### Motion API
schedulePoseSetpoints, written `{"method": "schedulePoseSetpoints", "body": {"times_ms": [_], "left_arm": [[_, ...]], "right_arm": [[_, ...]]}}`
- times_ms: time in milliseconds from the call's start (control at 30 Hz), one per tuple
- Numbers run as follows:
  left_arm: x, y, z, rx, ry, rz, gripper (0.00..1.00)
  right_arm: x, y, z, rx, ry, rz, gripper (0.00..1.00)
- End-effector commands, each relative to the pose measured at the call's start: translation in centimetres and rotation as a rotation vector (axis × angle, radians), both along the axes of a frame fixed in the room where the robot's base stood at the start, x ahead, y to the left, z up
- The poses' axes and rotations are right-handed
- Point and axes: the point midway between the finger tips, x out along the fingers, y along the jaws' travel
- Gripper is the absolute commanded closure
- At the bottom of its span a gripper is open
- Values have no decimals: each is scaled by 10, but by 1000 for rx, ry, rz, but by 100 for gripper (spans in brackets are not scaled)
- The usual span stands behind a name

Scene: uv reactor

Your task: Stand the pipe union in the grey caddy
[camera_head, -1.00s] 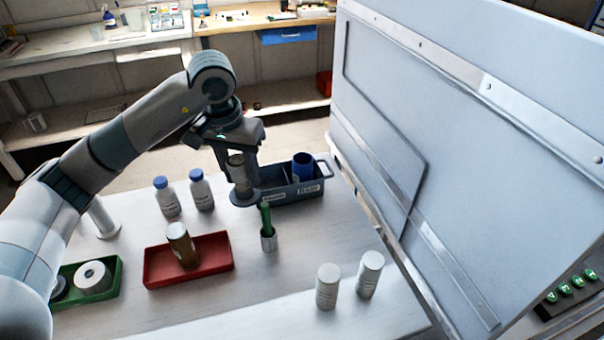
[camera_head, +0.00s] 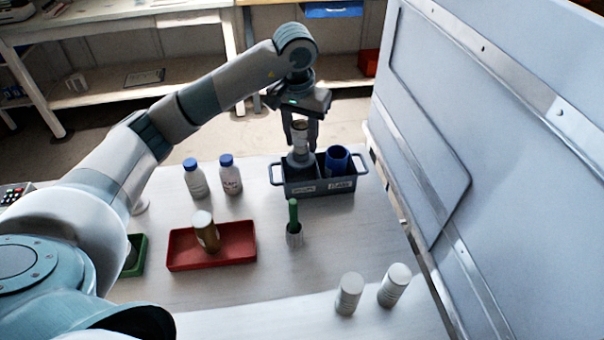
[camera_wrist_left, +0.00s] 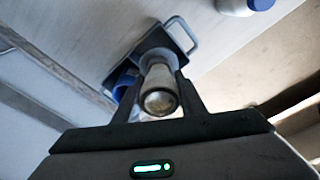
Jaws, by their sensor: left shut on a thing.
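My left gripper (camera_head: 301,133) is shut on the pipe union (camera_head: 300,157), a grey metal piece with a narrow neck and a wide flange at its lower end. The union is upright over the left compartment of the grey caddy (camera_head: 327,188). Its flange is at about the rim, and I cannot tell whether it touches the caddy. In the left wrist view the union (camera_wrist_left: 159,90) is between the fingers, with the caddy (camera_wrist_left: 150,42) behind it. A blue cylinder (camera_head: 337,159) stands in the right compartment. My right gripper is not in view.
A green-handled tool in a small cup (camera_head: 294,236) stands in front of the caddy. Two blue-capped bottles (camera_head: 231,178) stand to its left. A red tray (camera_head: 240,246) holds a brown jar (camera_head: 206,233). Two white canisters (camera_head: 393,287) stand at front right, near a large grey panel (camera_head: 480,140).

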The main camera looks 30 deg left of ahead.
Motion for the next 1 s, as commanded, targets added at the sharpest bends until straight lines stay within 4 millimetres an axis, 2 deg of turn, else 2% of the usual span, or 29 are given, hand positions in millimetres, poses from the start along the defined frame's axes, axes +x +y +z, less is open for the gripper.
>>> {"method": "schedulePoseSetpoints", "body": {"times_ms": [300, 467, 833, 1000], "left_arm": [[-1, -1, -39, -1, 3, 0, 90], [0, -1, -49, -1, -1, 0, 90], [0, 0, -53, -1, 0, 0, 90], [-1, 0, -68, -1, 3, 1, 90]], "right_arm": [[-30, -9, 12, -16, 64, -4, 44], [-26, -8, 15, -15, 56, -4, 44], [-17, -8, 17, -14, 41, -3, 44], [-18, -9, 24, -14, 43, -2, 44]]}}
